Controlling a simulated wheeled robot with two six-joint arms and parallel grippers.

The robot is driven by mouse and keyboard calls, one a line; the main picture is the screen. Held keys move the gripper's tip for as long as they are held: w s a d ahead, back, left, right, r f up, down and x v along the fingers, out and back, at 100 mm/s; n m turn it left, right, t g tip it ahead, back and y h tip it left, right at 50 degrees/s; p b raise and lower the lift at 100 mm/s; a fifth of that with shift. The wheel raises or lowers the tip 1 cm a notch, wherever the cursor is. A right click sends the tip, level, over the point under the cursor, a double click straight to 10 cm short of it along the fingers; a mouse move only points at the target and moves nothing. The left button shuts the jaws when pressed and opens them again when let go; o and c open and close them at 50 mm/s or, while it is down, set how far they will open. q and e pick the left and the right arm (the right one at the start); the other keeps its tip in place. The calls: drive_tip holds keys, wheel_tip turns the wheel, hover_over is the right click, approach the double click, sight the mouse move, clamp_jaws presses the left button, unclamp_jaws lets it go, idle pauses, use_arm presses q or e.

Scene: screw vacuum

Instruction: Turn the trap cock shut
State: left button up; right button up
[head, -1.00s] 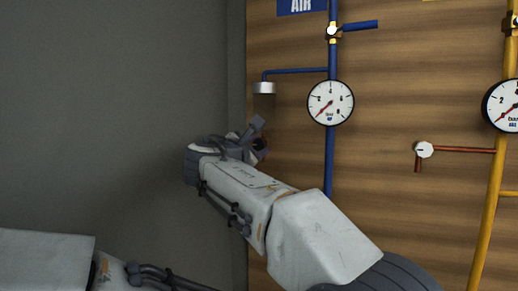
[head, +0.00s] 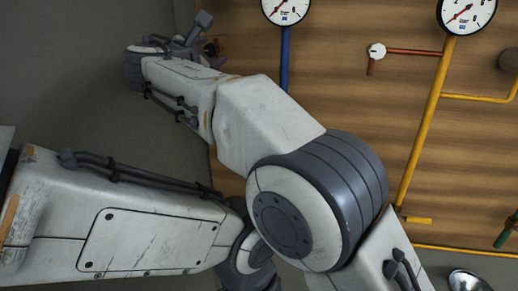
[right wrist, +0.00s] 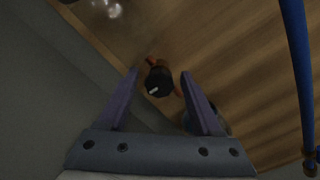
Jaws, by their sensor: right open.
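My right gripper (right wrist: 158,100) is open, with its two fingers apart in the right wrist view. A dark round knob (right wrist: 158,82) with a white mark, on a short orange-brown pipe, shows between and just beyond the fingertips; it fits the trap cock. Whether the fingers touch it I cannot tell; a gap shows on each side. In the head view the right gripper (head: 203,36) is at the upper left by the wooden panel's edge. A small dark reddish part (head: 212,48) shows there, mostly hidden by the gripper. My left gripper is not in view.
The wooden panel (head: 340,110) carries a blue pipe (head: 285,65), a gauge (head: 464,12), a yellow pipe (head: 425,120) and a white-knobbed tap (head: 376,51) on a red pipe. A grey wall (head: 70,80) is at left. A blue pipe (right wrist: 295,50) runs right of the gripper.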

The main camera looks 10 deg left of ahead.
drive_tip(key=shift+r+n+p, duration=0.3)
drive_tip(key=shift+n+p, duration=0.1)
drive_tip(key=shift+n, duration=0.2)
drive_tip(key=n+p, duration=0.7)
drive_tip(key=n, duration=0.1)
drive_tip(key=shift+n+p, duration=0.4)
drive_tip(key=s+f+b, duration=0.1)
drive_tip(key=s+b, duration=0.6)
drive_tip(key=s, duration=0.4)
drive_tip(key=s+d+f+m+g+b, duration=0.1)
drive_tip(key=d+f+m+g, duration=0.3)
drive_tip(key=f, duration=0.7)
drive_tip(key=s+d+f+m+g+h+b, duration=0.1)
drive_tip(key=d+f+m+g, duration=0.4)
drive_tip(key=d+f, duration=0.7)
drive_tip(key=s+m+b, duration=0.1)
drive_tip(key=s+m, duration=0.1)
drive_tip(key=shift+s+d+f+m+g, duration=0.25)
drive_tip(key=shift+s+d+m+g, duration=0.05)
drive_tip(key=shift+s+d+m, duration=0.1)
